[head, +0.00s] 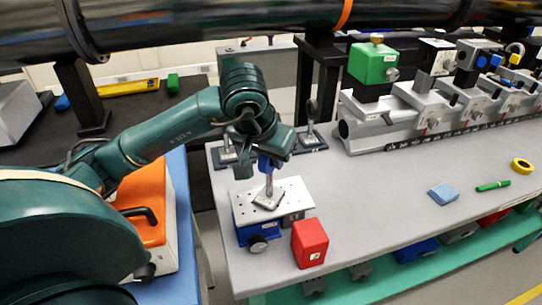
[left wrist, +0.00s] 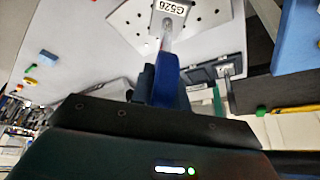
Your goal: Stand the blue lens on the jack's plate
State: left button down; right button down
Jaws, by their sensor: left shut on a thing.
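The blue lens (head: 265,164) is upright on a metal post with a flat square base (head: 268,201). My left gripper (head: 262,152) points down from above and is shut on it at its top. The base is over the middle of the jack's plate (head: 296,188), a pale metal sheet with holes; I cannot tell whether it touches. My right gripper is not seen.
A red block (head: 310,243) stands beside the jack at the bench's front edge. Two other mounted optics (head: 226,151) (head: 311,136) stand behind. A green-topped unit (head: 373,63) and a long rail (head: 450,108) fill the back right.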

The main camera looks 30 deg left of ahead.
pick_arm(q)
jog(key=shift+r, duration=0.1)
jog(key=shift+f+b, duration=0.3)
jog(key=shift+b, duration=0.05)
jog(key=c, duration=1.4)
grip_release()
jog(key=shift+r, duration=0.1)
jog(key=shift+o, duration=0.2)
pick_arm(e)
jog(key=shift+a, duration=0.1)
pick_arm(q)
jog(key=shift+r+p, duration=0.2)
jog(key=shift+p, duration=0.2)
jog(key=v, duration=1.2)
jog(key=shift+p, duration=0.45)
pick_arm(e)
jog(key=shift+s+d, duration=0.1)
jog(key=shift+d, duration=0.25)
